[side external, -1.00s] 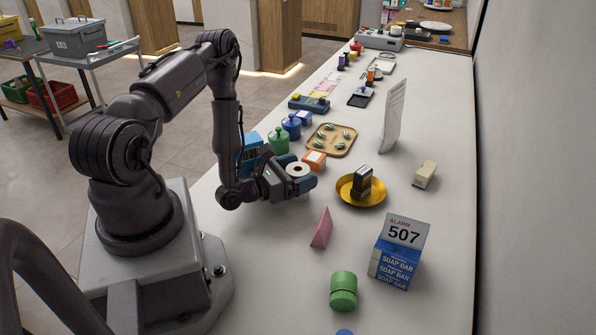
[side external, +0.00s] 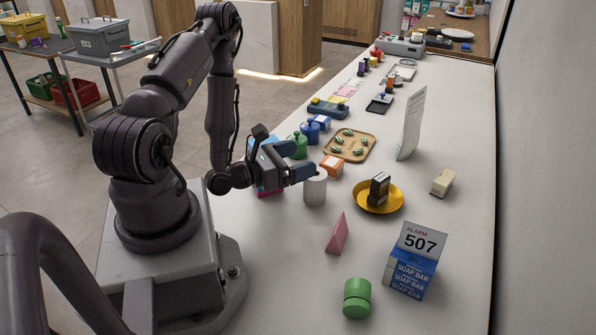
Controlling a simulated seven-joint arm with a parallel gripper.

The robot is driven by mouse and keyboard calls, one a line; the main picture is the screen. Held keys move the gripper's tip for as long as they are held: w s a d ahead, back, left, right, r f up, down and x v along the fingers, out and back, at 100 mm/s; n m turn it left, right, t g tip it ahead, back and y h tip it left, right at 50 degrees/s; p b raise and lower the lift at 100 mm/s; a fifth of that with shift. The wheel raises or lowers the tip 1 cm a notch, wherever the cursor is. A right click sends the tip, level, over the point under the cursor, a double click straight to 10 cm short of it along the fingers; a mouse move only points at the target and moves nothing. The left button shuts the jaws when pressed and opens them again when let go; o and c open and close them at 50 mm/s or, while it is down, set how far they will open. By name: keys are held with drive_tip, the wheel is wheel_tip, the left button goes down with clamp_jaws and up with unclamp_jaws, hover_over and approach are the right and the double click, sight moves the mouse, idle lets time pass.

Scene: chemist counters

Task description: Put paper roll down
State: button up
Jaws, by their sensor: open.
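The white paper roll (side external: 315,189) stands upright on the white counter, left of the yellow dish. My gripper (side external: 305,172) is open and just behind and above the roll's top left edge. One dark blue fingertip shows close to the roll's top; whether it touches the roll cannot be told. The other finger is partly hidden.
Near the roll are an orange box (side external: 331,167), a yellow dish (side external: 362,203) with a dark stamp (side external: 379,187), and a pink wedge (side external: 337,234). A wooden tray (side external: 370,155) lies behind.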

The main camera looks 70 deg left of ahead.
drive_tip(key=w+d+r+m+g+h, duration=0.3)
drive_tip(key=d+r+m+h, duration=0.9)
drive_tip(key=h, duration=0.3)
drive_tip(key=s+d+r+m+g+h, duration=0.25)
drive_tip(key=s+d+m+g, duration=0.45)
drive_tip(key=m+g, duration=0.55)
drive_tip(key=s+d+r+m+g+y, duration=0.1)
drive_tip(key=s+r+m+g+y, duration=0.2)
drive_tip(key=m+y, duration=0.45)
drive_tip(key=a+r+m+t+y, duration=0.4)
drive_tip(key=r+m+t+y, duration=0.1)
drive_tip(key=r+t+y, duration=0.1)
drive_tip(key=shift+s+a+r+m+y, duration=0.15)
drive_tip(key=shift+a+r+m+y, duration=0.1)
drive_tip(key=shift+r+m+y, duration=0.25)
